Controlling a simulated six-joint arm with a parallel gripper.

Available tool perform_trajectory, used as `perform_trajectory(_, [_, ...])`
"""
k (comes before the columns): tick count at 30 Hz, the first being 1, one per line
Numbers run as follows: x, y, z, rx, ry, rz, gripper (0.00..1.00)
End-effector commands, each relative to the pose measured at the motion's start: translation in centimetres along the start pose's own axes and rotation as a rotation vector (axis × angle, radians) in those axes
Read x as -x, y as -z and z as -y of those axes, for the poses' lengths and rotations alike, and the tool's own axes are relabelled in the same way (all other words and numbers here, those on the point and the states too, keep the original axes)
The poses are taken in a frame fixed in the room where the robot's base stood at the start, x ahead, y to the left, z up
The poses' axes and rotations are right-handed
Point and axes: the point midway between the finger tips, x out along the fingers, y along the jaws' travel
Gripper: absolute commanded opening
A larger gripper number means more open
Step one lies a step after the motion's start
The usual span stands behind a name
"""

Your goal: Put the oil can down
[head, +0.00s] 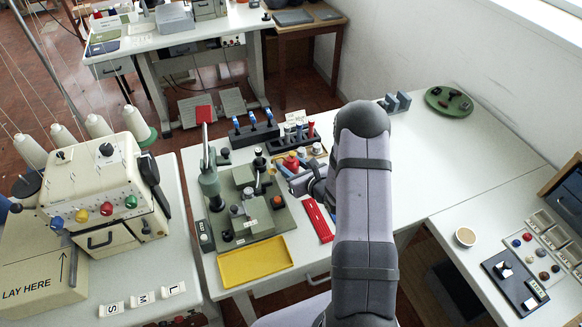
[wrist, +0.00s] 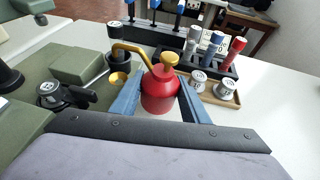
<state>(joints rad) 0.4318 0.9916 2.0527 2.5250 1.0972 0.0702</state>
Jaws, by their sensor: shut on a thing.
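The oil can (wrist: 160,92) is red with a brass cap and a thin brass spout that points left in the wrist view. It stands upright between the two blue fingers of my gripper (wrist: 160,101), which is shut on it. In the head view the red can (head: 291,161) shows small at the far end of my arm, beside the green machine plate, with my gripper (head: 289,171) partly hiding it. I cannot tell whether its base touches a surface.
A wooden tray (wrist: 228,99) with metal-capped pieces lies just right of the can. Behind it is a black rack (wrist: 212,66) of coloured-handled tools. The green machine (head: 240,205) stands left, a yellow tray (head: 255,262) in front of it.

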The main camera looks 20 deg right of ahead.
Motion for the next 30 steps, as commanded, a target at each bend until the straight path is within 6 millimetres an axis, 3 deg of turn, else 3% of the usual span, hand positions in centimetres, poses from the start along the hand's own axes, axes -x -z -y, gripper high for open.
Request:
perform_trajectory(5, [-0.5,1.0,0.0,0.001,0.0,0.004,0.05])
perform_trajectory(19, [-0.7,1.6,0.0,0.002,0.0,0.004,0.05])
perform_trajectory(20, [-0.6,1.5,0.0,0.001,0.0,0.001,0.48])
perform_trajectory(21, [-0.6,1.5,0.0,0.001,0.0,0.001,0.58])
perform_trajectory(30, [-0.6,1.5,0.0,0.001,0.0,0.001,0.6])
